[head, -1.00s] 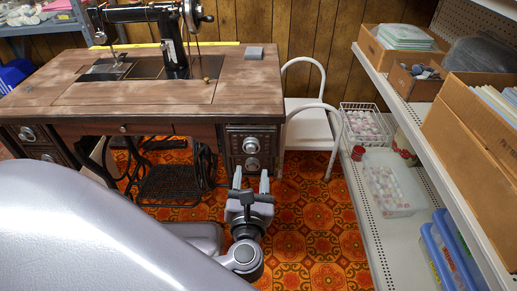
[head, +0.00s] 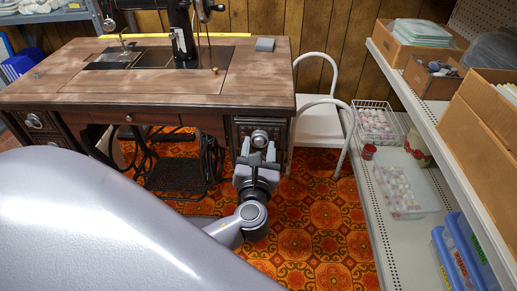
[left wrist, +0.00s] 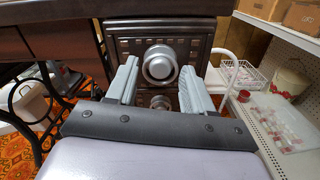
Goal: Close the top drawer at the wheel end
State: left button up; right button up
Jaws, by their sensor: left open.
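The treadle sewing table (head: 190,85) stands ahead, with the sewing machine and its handwheel (head: 203,8) on top. At its right end is a dark stack of drawers. The top drawer (head: 243,130) there has a round metal knob (head: 259,137); in the left wrist view the drawer front (left wrist: 125,45) and knob (left wrist: 160,65) are centred ahead. I cannot tell how far it stands out. My left gripper (head: 258,156) is open and empty, its fingers pointing at the drawer just below the top knob, one to each side in the left wrist view (left wrist: 158,84). A lower knob (left wrist: 160,102) shows between the fingers. My right gripper is not in view.
A white step chair (head: 318,125) stands right of the drawers. A metal shelf unit (head: 380,225) with boxes and bins runs along the right. An iron treadle (head: 175,174) is under the table. Patterned floor (head: 320,240) is open between table and shelves.

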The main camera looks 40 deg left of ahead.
aim_at(259, 143)
pick_arm(q)
grip_shut()
jog(key=shift+p+x, duration=0.45)
jog(key=shift+x, duration=1.5)
jog(key=shift+w+a, duration=0.15)
jog(key=shift+w, duration=0.1)
jog(key=shift+r, duration=0.15)
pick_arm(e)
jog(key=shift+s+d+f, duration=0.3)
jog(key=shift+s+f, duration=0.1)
pick_arm(q)
jog(key=shift+c, duration=1.2)
grip_release()
jog(key=shift+o, duration=1.2)
jog(key=shift+w, duration=0.1)
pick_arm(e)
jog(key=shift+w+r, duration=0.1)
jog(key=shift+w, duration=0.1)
